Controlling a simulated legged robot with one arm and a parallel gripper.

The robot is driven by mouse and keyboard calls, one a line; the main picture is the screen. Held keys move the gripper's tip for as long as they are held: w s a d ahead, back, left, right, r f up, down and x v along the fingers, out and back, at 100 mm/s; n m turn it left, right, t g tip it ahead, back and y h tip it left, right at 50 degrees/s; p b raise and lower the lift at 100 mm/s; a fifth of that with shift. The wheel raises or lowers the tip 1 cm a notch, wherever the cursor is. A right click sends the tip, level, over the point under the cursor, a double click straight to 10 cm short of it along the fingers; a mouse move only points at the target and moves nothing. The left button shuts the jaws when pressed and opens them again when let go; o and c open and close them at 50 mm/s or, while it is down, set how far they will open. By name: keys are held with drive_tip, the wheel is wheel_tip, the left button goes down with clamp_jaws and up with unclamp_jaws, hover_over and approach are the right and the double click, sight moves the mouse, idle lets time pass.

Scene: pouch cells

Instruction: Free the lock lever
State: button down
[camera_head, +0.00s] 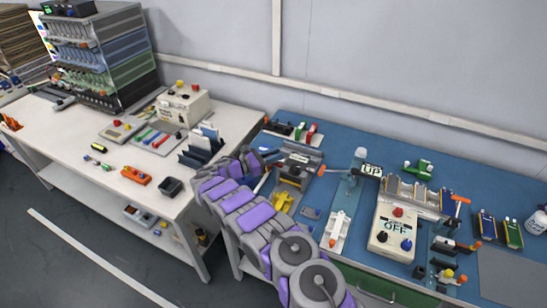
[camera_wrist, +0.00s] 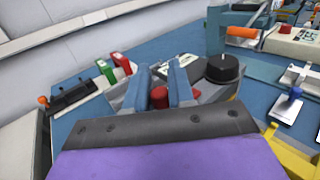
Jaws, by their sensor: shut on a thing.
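In the wrist view my gripper (camera_wrist: 162,78) has its two blue-grey fingers close around a red part (camera_wrist: 158,97). This part looks like the end of a lever, though I cannot see how it joins anything. More red shows just right of the right finger. The fingers are over a grey fixture with a black round knob (camera_wrist: 222,68) on its right side. In the head view my gripper (camera_head: 262,164) is at the left of a grey and dark fixture (camera_head: 295,170) on the blue bench. My arm hides part of that area, and the held part cannot be made out there.
A green block (camera_wrist: 105,70) and a red block (camera_wrist: 122,62) stand behind the fixture. A dark device with an orange knob (camera_wrist: 43,100) is to the left. A yellow bracket (camera_head: 282,202) is in front. A white control box (camera_head: 395,229) stands farther right. A white table (camera_head: 75,170) is at left.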

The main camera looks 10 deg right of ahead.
drive_tip(key=shift+w+a+r, duration=0.1)
drive_tip(key=shift+r, duration=0.1)
idle(0.4)
drive_tip(key=c, duration=1.1)
unclamp_jaws()
drive_tip(key=shift+f, duration=0.15)
drive_tip(key=shift+o, duration=0.2)
drive_tip(key=shift+a, duration=0.1)
